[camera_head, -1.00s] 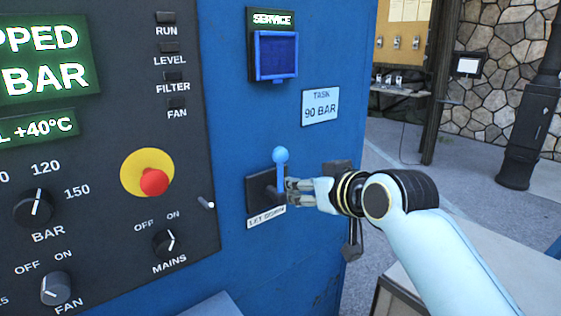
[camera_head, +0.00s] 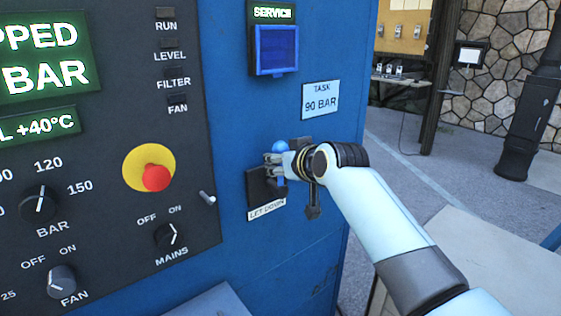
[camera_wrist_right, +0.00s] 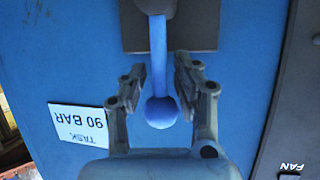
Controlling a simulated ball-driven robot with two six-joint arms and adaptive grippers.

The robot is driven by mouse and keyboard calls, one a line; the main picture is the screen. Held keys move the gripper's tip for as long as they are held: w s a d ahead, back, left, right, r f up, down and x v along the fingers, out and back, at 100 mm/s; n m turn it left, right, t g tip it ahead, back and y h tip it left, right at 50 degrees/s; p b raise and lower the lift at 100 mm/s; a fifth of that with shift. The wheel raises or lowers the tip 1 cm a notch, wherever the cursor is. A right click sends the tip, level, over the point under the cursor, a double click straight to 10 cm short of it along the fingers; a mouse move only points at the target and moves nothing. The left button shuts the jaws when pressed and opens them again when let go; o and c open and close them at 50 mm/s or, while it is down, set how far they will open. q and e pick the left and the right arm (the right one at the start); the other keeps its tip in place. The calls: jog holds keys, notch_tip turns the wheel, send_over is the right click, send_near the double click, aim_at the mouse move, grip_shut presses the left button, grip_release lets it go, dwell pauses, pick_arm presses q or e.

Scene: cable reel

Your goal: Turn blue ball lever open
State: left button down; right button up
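The blue ball lever (camera_head: 279,147) sits on a dark plate (camera_head: 262,192) marked LET DOWN on the blue cabinet side, its ball end up in the head view. In the right wrist view the lever's ball (camera_wrist_right: 161,112) and shaft lie between the two fingers, with a gap on each side. My right gripper (camera_head: 272,165) is at the lever, open around its ball end. It also shows in the right wrist view (camera_wrist_right: 163,90). The fingers hide part of the shaft in the head view. My left gripper is not in view.
A black control panel (camera_head: 110,215) with a red button (camera_head: 156,178) and knobs stands left of the lever. Above it are a blue-framed service screen (camera_head: 277,50) and a TASK 90 BAR label (camera_head: 320,98).

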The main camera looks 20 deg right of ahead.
grip_shut()
jog(key=shift+w+f, duration=0.1)
jog(key=shift+d, duration=0.15)
jog(key=shift+w+d+m+y+p, duration=0.2)
jog(key=shift+d+m+y+p, duration=0.1)
jog(key=shift+d+m+y, duration=0.25)
jog(key=w+d+f+m+g+y+b, duration=0.1)
jog(key=d+f+m+y+b, duration=0.4)
jog(key=m+b, duration=0.6)
notch_tip(320, 180, down, 2)
jog(key=w+y+b, duration=0.1)
jog(key=y+b, duration=0.2)
jog(key=b, duration=0.1)
jog(key=shift+d+f, duration=0.2)
jog(key=shift+d, duration=0.15)
